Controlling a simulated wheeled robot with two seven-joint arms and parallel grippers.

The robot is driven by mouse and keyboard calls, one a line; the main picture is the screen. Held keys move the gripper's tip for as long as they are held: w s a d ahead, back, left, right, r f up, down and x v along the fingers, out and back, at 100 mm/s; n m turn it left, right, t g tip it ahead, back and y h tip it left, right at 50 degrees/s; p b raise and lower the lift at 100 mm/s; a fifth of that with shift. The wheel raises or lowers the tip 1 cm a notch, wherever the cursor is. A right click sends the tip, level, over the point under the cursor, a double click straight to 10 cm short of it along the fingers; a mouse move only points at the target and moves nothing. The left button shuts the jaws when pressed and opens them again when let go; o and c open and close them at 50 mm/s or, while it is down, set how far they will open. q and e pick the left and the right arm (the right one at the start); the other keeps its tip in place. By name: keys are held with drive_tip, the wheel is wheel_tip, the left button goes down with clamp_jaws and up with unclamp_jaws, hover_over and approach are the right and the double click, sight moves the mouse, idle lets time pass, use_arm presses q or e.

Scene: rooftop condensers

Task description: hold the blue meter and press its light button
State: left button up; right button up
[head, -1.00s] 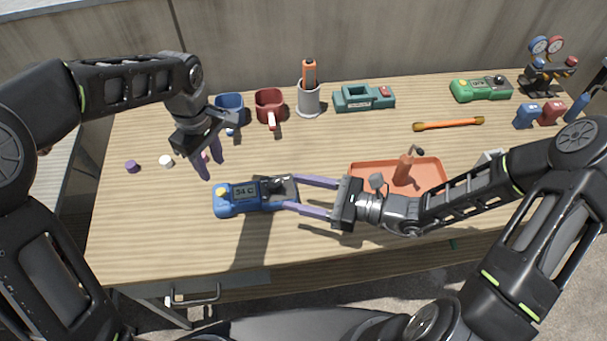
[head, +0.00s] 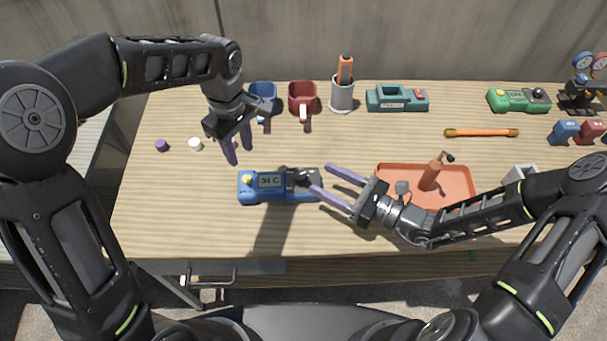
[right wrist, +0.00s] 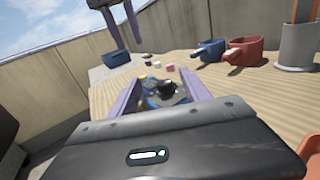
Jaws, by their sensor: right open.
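The blue meter (head: 278,197) lies on the wooden table in the head view, its display reading 34 C. A yellow button (head: 246,179) is at its left end and a black knob at its right end. My right gripper (head: 320,178) is open at the meter's right end, with its fingers pointing left. In the right wrist view the meter (right wrist: 163,92) shows between the open fingers, partly hidden by the gripper body. My left gripper (head: 240,157) hangs above and behind the meter's left end, fingers pointing down, apart from it; a gap shows between its fingers.
An orange tray (head: 462,205) with an orange pump-like tool (head: 430,176) lies under my right arm. Blue (head: 262,94) and red (head: 302,98) mugs, a grey holder (head: 341,97), a teal device (head: 397,99) and a green meter (head: 518,100) stand behind.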

sight(306, 179)
wheel_tip(306, 179, down, 4)
drive_tip(key=x, duration=0.7)
drive_tip(key=shift+w+a+r, duration=0.1)
drive_tip(key=shift+w+a, duration=0.05)
drive_tip(key=shift+a, duration=0.1)
drive_tip(key=shift+c, duration=0.3)
clamp_jaws()
use_arm(q)
drive_tip(key=shift+c, duration=0.6)
clamp_jaws()
idle(1.0)
